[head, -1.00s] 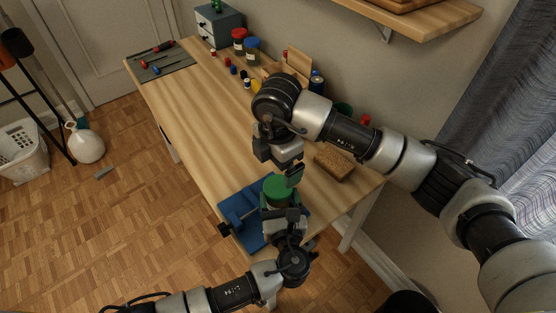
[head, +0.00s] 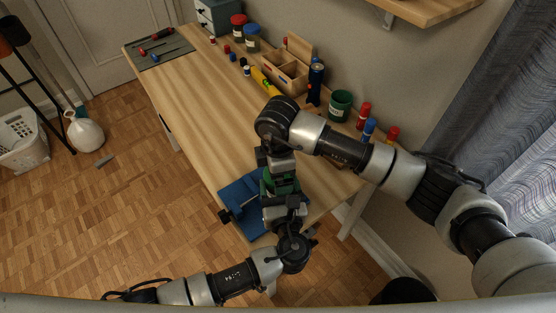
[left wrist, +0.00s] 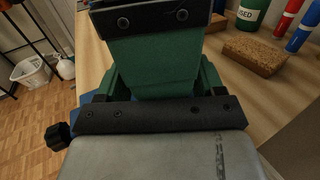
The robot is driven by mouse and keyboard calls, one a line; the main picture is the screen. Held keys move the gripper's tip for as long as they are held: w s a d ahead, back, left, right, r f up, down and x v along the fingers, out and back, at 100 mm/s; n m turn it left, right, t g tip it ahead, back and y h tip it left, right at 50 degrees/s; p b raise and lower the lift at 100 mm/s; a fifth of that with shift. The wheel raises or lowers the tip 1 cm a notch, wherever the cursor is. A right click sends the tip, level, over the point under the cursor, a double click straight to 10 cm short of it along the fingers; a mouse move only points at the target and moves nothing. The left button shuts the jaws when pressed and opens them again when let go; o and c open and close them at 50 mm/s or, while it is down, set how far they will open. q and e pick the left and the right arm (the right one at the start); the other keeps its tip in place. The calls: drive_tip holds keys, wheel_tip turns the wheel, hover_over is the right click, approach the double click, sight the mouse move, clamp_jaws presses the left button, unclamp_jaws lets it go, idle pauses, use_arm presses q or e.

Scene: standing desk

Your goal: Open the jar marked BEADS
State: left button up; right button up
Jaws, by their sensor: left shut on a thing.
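The green-lidded jar (head: 266,184) stands at the near end of the desk, by a blue fixture (head: 234,194). Only part of its lid shows; its label is hidden, so I cannot read BEADS on it. My left gripper (head: 282,199) is shut on this jar from the near side. My right gripper (head: 280,174) points down right over the lid and covers most of it. Whether its fingers grip the lid is hidden. In the left wrist view the right gripper's green finger (left wrist: 152,68) blocks the jar.
A red-lidded jar (head: 239,26) and a blue-lidded jar (head: 252,40) stand at the back. A brown block (left wrist: 253,55) lies nearby. The desk's middle is clear.

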drive_tip(key=shift+f, duration=0.2)
drive_tip(key=shift+c, duration=0.5)
drive_tip(key=c, duration=0.9)
drive_tip(key=o, duration=1)
drive_tip(key=shift+r, duration=0.1)
wheel_tip(320, 180, up, 8)
drive_tip(key=shift+f, duration=4.1)
drive_tip(key=shift+c, duration=0.2)
